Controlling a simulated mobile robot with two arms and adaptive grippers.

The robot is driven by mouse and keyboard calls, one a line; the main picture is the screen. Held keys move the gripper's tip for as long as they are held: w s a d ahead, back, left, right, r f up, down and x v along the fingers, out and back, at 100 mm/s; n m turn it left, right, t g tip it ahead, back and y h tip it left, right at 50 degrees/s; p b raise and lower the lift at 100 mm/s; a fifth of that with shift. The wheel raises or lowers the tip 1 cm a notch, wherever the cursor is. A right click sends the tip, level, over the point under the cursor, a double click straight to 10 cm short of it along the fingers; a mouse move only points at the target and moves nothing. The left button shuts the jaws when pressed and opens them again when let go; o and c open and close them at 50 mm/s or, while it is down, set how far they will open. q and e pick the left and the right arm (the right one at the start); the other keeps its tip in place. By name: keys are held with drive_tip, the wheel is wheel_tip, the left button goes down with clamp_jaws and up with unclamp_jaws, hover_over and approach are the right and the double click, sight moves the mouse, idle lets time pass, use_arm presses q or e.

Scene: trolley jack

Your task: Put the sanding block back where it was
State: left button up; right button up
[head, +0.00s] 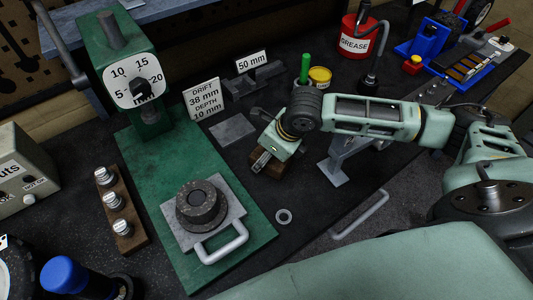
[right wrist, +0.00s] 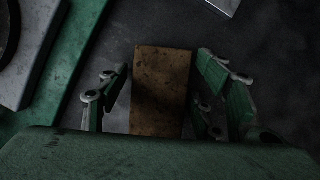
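The brown sanding block (right wrist: 161,85) lies on the dark bench top, between the two fingers of my right gripper (right wrist: 163,78) in the right wrist view. Narrow gaps show on both sides of it, so the gripper looks open around the block. Its near end is hidden by the gripper body. In the head view my right gripper (head: 262,160) points down at the bench, right of the green press base, and mostly covers the block (head: 270,172). My left gripper is not in view.
A green press (head: 255,228) carries a grey plate with a dark round part (head: 202,204). A washer (head: 283,216), a flat grey plate (head: 232,130), a sign (head: 205,99) and a green-handled tool (head: 304,68) are nearby. The bench's front edge is close.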

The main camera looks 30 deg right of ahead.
drive_tip(key=shift+r, duration=0.1)
drive_tip(key=v, duration=1.2)
drive_tip(key=shift+b, duration=0.4)
idle(0.8)
